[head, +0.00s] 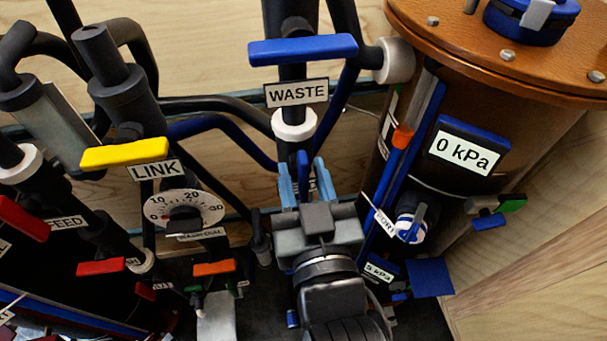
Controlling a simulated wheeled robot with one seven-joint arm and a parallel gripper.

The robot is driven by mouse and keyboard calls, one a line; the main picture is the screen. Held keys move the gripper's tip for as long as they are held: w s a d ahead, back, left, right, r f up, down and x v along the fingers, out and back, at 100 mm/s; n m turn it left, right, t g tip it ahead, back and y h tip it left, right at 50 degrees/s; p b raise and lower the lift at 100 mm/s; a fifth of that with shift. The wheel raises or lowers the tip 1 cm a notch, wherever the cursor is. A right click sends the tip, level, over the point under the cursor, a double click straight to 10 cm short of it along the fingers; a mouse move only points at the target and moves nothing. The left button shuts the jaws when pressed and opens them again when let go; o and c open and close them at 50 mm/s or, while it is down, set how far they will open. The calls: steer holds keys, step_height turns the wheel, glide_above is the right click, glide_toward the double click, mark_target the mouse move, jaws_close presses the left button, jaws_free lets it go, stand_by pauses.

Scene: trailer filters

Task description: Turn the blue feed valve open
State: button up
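My gripper (304,180) points away from me in the middle of the view, with its two light blue fingers apart. A narrow dark blue piece (303,163) shows between the fingers, with a gap on each side. It looks like a valve handle seen end-on, but I cannot tell for sure. A label behind the fingers is mostly hidden, so I cannot read it. A blue bar handle (303,50) lies crosswise above the WASTE label (297,93). The readable FEED label (64,222) at the left is beside a red handle (24,218).
A brown tank (495,190) with a 0 kPa display (464,147) stands close on the right. A yellow LINK handle (124,153), a dial gauge (185,210) and an orange handle (214,268) are on the left. Dark pipes and a blue hose (225,128) crowd around my gripper.

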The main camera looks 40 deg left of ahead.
steer(key=b+v, duration=0.1)
steer(key=v, duration=0.7)
stand_by(0.6)
steer(key=s+d+f+m+t+h, duration=0.2)
steer(key=d+f+m+h, duration=0.1)
steer(key=d, duration=0.7)
steer(key=s+d+f+m+t+h, duration=0.15)
steer(key=d+f+h, duration=0.25)
steer(key=d, duration=0.6)
steer(key=s+d+r+m+h, duration=0.2)
steer(key=s+d+m+h, duration=0.3)
steer(key=s+d, duration=0.8)
steer(key=shift+s+h, duration=0.25)
steer(key=shift+h, duration=0.65)
